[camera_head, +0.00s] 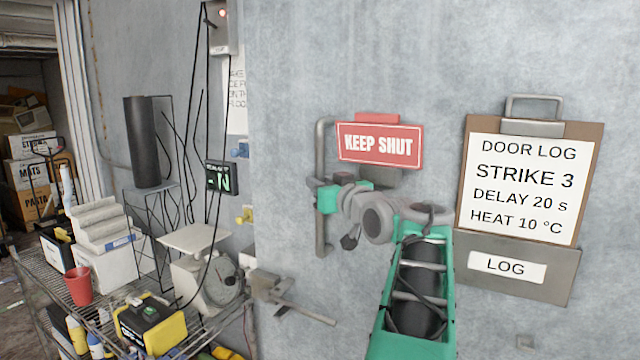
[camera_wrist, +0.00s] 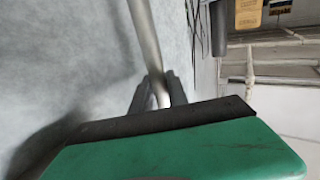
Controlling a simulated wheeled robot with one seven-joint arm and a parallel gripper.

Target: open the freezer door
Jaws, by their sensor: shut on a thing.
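The freezer door (camera_head: 400,70) is a large grey panel that fills the middle and right of the head view. Its vertical bar handle (camera_head: 321,140) is a grey tube near the door's left edge, left of the red KEEP SHUT sign (camera_head: 378,146). My gripper (camera_head: 322,197) is at the middle of the handle, with my green and grey arm reaching in from below. In the wrist view the dark fingers (camera_wrist: 158,92) are closed around the handle bar (camera_wrist: 146,40). The finger contact is small and partly hidden in the head view.
A clipboard reading DOOR LOG (camera_head: 528,188) hangs on the door at right. A latch lever (camera_head: 290,297) juts out low at the left edge. A wire cart (camera_head: 60,295) with a scale (camera_head: 205,280), a red cup (camera_head: 78,286) and boxes stands close at left.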

